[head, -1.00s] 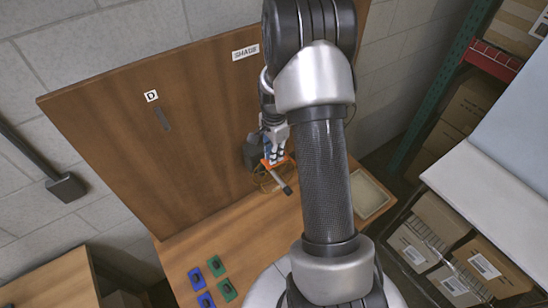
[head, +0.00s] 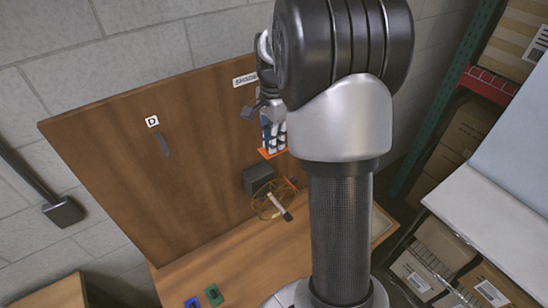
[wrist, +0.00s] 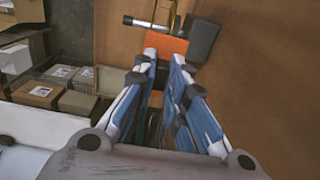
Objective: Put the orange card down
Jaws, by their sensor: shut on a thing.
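The orange card (head: 271,153) is a small flat plate at the fingertips of my gripper (head: 273,140) in the head view. In the wrist view the orange card (wrist: 165,48) shows between the ends of the blue and white fingers of my gripper (wrist: 163,62). My gripper is shut on the card and holds it up in front of the wooden board, above the dark box and the wire frame. Part of the card is hidden by the fingers.
A dark box (head: 258,178) stands by the upright board (head: 110,170). A round wire frame (head: 268,203) and a white-and-dark rod (head: 279,207) lie on the table (head: 225,250). Green (head: 213,294) and blue (head: 193,303) pieces lie near the front. Shelves with boxes (head: 455,260) stand at right.

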